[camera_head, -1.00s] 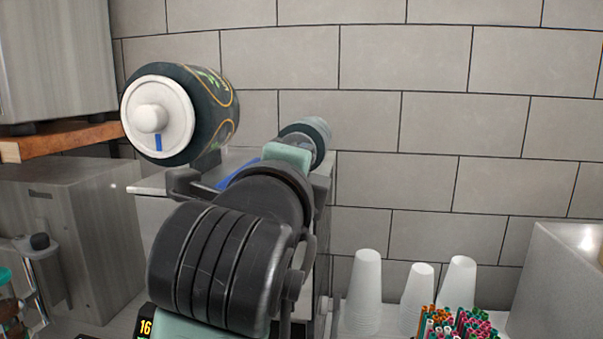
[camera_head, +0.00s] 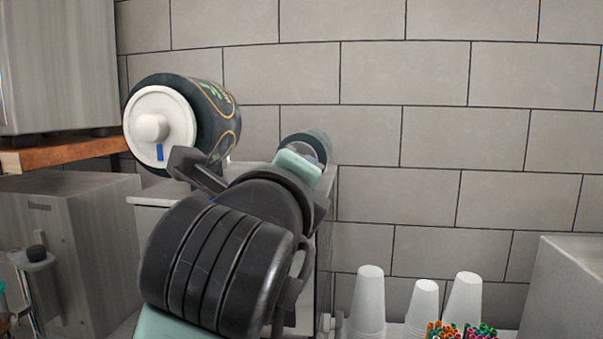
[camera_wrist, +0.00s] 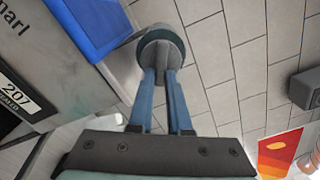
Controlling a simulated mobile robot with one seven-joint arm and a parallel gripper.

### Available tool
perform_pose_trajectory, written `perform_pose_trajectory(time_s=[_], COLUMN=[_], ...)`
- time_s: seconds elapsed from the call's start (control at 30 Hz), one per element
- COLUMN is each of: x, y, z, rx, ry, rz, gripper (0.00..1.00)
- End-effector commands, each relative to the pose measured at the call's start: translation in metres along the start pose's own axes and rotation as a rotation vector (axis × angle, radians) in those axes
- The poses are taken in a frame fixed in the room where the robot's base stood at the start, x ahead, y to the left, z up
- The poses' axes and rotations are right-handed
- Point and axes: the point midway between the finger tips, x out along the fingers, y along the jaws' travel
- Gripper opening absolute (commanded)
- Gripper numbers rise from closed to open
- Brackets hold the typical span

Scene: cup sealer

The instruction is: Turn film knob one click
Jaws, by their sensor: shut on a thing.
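The upper film roll (camera_head: 215,125), dark with green and gold print, has a white end disc with a round white hub and a blue mark near its bottom. A smaller dark teal roll (camera_head: 320,140) sits behind my arm, partly hidden. In the wrist view, a round grey-teal knob (camera_wrist: 174,34) with a raised grey grip is at the top centre. My gripper (camera_wrist: 163,76), with two long blue fingers, is shut on that grip. In the head view my arm hides the fingertips and their contact with the knob.
The sealer's grey body with a blue panel (camera_wrist: 95,25) is close to the left of the fingers. White cup stacks (camera_head: 369,300) and colourful straws (camera_head: 460,331) stand at the lower right. A steel box (camera_head: 575,290) is further right. A tiled wall is behind.

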Motion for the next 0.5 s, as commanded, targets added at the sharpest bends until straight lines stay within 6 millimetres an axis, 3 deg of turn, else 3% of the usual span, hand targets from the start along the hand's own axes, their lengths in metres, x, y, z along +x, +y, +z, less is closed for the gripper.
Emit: perform_pose_trajectory(time_s=[0.07, 0.1, 0.27, 0.5], x=[0.0001, 0.0001, 0.0001, 0.0000], y=[0.0001, 0.0001, 0.0001, 0.0000], z=[-0.0005, -0.0005, -0.0004, -0.0002], rx=[-0.001, -0.001, -0.001, -0.002], ry=[0.002, 0.002, 0.001, 0.000], rz=[0.000, 0.000, 0.000, 0.000], gripper=[0.00, 0.18, 0.46, 0.46])
